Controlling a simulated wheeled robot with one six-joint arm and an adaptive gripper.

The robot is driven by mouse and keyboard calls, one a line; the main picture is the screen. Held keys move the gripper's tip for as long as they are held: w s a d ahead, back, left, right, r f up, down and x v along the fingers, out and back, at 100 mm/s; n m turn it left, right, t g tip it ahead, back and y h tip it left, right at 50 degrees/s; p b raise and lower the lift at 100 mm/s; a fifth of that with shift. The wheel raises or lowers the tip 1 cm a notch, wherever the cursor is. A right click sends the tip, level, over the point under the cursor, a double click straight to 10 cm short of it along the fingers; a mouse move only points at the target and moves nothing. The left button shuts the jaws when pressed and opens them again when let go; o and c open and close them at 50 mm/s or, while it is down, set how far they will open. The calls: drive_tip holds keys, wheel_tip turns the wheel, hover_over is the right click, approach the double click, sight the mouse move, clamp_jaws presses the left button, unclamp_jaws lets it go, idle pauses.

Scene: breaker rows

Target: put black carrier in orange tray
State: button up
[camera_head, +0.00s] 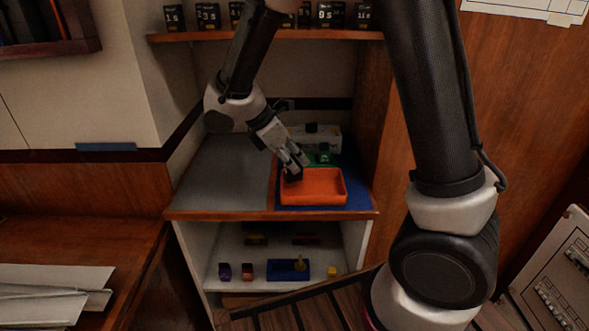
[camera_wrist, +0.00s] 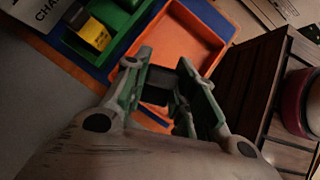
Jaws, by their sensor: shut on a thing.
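The orange tray (camera_head: 325,172) sits on the blue mat at the right of the upper shelf. In the wrist view the tray (camera_wrist: 228,25) lies beyond my fingers. My gripper (camera_head: 296,168) is at the tray's back left corner, pointing down. It is shut on the black carrier (camera_head: 293,176), a small dark block that also shows between the fingers in the wrist view (camera_wrist: 158,88). The carrier appears over the tray's left edge. I cannot tell whether it touches the tray.
A green tray (camera_wrist: 118,17) holding a yellow-and-black block (camera_wrist: 95,34) stands beside the orange tray. Grey surface (camera_head: 225,175) to the left is clear. The lower shelf holds a blue tray (camera_head: 288,270) and several small blocks. A wooden side wall (camera_head: 372,110) bounds the right.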

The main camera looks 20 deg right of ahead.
drive_tip(key=shift+f, duration=1.55)
drive_tip(key=shift+f, duration=0.1)
drive_tip(key=o, duration=1.1)
drive_tip(key=shift+c, duration=0.2)
drive_tip(key=w+v, duration=0.1)
drive_tip(key=v, duration=1.1)
drive_tip(key=s+d+r+m+y, duration=0.2)
drive_tip(key=s+d+r+m, duration=0.15)
drive_tip(key=d, duration=0.25)
drive_tip(key=s+d+r+m+y, duration=0.1)
drive_tip(key=s+d+r+m, duration=0.25)
drive_tip(key=d, duration=0.35)
drive_tip(key=s+d+r+m+t+y, duration=0.1)
drive_tip(key=s+d+m+t+y, duration=0.2)
drive_tip(key=s+d+m, duration=0.6)
drive_tip(key=s+m, duration=0.3)
drive_tip(key=shift+s+t+y, duration=0.3)
drive_tip(key=shift+s+t, duration=0.1)
drive_tip(key=shift+r, duration=0.15)
